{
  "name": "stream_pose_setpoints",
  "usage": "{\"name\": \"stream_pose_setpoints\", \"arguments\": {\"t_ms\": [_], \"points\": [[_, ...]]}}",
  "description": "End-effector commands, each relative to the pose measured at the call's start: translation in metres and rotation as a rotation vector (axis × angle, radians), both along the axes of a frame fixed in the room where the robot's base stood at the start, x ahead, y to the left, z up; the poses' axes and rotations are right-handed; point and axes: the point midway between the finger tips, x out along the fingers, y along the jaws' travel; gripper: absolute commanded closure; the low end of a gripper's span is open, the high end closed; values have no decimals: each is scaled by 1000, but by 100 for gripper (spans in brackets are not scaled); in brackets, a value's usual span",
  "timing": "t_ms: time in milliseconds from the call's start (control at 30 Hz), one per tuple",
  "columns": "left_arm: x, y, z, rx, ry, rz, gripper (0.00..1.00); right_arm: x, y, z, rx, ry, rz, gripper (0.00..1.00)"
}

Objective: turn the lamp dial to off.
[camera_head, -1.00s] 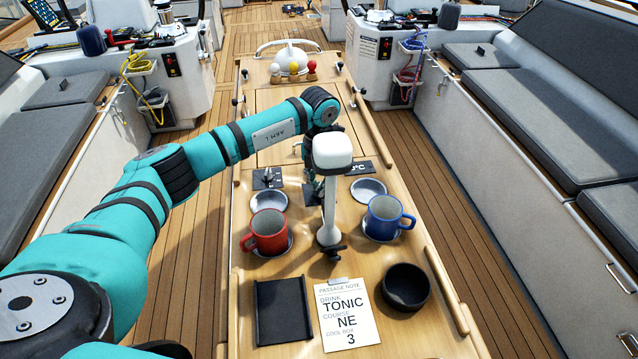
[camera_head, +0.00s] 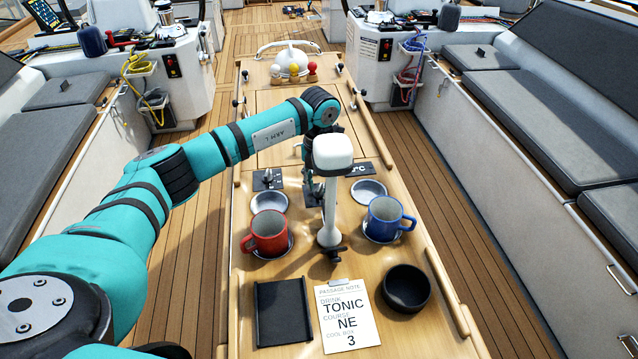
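A white-topped post (camera_head: 332,155), which may be the lamp, stands upright on the wooden table. A dark plate (camera_head: 267,180) with a small knob lies left of it, and another dark plate (camera_head: 359,169) marked "°C" lies to its right. A third dark plate is mostly hidden behind the post. I cannot tell which one carries the lamp dial or read a setting. My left gripper (camera_head: 313,180) points down over the middle plates, mostly hidden behind the post. Its fingers and any contact cannot be made out. My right gripper is not in view.
A red mug (camera_head: 266,233), a blue mug (camera_head: 388,219), a black bowl (camera_head: 405,288), a black tray (camera_head: 283,313) and a passage note (camera_head: 347,318) lie on the table's near half. Coloured balls (camera_head: 293,69) stand at its far end. Benches flank both sides.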

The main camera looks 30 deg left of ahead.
Motion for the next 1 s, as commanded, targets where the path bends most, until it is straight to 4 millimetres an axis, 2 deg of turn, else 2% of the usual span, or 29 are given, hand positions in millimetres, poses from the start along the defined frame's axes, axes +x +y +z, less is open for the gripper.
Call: {"name": "stream_pose_setpoints", "arguments": {"t_ms": [167, 400, 600, 767, 1000], "points": [[1, 0, 24, 0, -6, 0, 68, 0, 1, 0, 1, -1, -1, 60], [1, 1, 77, 0, -6, 1, 68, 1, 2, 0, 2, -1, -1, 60], [1, 1, 108, -1, -3, 2, 68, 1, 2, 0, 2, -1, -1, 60], [0, 1, 117, 0, -2, 1, 68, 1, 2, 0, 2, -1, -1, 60], [0, 1, 119, 0, -1, 1, 68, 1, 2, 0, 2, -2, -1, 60]]}}
